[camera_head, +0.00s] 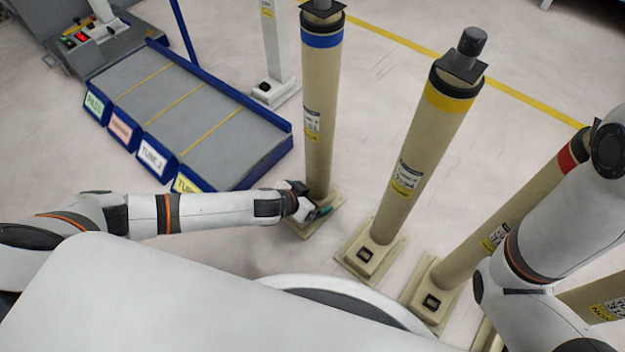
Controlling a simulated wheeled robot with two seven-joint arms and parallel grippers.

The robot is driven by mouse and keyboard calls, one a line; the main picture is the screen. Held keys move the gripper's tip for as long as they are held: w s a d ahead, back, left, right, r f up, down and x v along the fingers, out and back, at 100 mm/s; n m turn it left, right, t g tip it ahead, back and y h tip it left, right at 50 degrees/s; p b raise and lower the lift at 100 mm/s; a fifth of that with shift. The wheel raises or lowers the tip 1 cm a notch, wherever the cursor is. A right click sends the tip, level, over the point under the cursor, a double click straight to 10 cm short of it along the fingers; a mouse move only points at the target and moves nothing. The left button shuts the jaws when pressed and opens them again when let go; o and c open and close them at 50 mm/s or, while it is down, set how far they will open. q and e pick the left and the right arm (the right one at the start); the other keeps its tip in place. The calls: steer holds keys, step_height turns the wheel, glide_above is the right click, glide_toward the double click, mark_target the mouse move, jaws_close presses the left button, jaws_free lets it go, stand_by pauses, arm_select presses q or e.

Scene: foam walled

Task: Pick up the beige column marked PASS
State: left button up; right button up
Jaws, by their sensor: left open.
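Several beige columns stand on square feet. One has a blue band (320,110), one a yellow band (420,150), one a red band (510,222). Another column (602,300) at the right edge is mostly hidden by my right arm. Each has a small white and yellow label, too small to read, so I cannot tell which is marked PASS. My left gripper (318,212) is open, low down at the foot of the blue-banded column. I cannot tell whether it touches the column. My right arm is in view, but its gripper is not.
A grey, blue-edged platform (187,100) with yellow lines lies at the left. Its front plates include a green one (95,104) that appears to read PASS. A white post (275,50) stands behind it. A grey console (85,42) is at the upper left. Open floor lies beyond the columns.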

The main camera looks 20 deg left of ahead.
arm_select(q)
steer(key=shift+c, duration=0.4)
steer(key=c, duration=2)
steer(key=shift+w+r, duration=0.1)
steer(key=shift+r, duration=0.1)
steer(key=shift+c, duration=0.2)
